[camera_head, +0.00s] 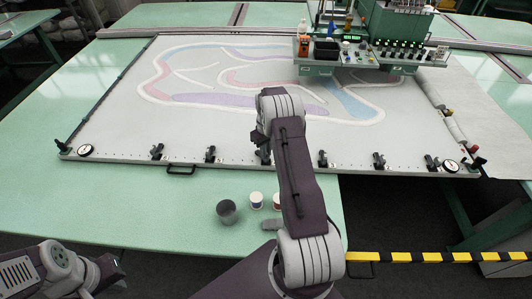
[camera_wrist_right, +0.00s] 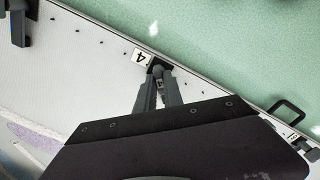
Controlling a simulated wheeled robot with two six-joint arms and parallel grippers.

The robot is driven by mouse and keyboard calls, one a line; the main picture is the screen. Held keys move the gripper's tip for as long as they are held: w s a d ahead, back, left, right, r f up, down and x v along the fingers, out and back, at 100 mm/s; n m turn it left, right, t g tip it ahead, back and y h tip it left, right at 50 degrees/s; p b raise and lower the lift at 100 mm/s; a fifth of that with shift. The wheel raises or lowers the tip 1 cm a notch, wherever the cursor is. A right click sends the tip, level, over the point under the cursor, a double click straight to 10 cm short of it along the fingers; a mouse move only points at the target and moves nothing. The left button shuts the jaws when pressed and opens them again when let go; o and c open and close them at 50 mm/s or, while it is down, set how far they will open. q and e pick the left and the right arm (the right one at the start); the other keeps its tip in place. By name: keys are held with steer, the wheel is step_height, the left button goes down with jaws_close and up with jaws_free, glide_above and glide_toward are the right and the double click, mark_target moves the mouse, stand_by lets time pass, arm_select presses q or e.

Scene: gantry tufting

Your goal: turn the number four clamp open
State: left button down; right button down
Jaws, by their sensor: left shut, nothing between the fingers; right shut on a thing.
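The number four clamp (camera_wrist_right: 159,69) is a dark clamp on the frame's near edge, beside a white tag (camera_wrist_right: 141,58) marked 4. My right gripper (camera_wrist_right: 160,78) is shut on it, with both fingers reaching to its dark lever. In the head view, my right arm reaches forward over the near rail, and a dark part of the clamp (camera_head: 263,155) shows beside the wrist. The wrist hides most of the grip there. My left gripper (camera_head: 118,264) is low at the left, shut and empty, far from the clamps.
Other dark clamps line the near rail, including one to the left (camera_head: 210,154) and one to the right (camera_head: 323,158). A black handle (camera_head: 181,170) juts from the rail. A dark cup (camera_head: 227,211) and thread spools (camera_head: 256,200) stand on the green table (camera_head: 160,215).

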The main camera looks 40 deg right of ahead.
steer(key=n, duration=0.4)
steer(key=shift+n, duration=0.4)
steer(key=shift+n+b, duration=0.35)
steer(key=shift+n, duration=2.15)
steer(key=c, duration=1.5)
jaws_free()
steer(key=shift+o, duration=0.2)
step_height(320, 180, up, 9)
steer(key=b, duration=0.1)
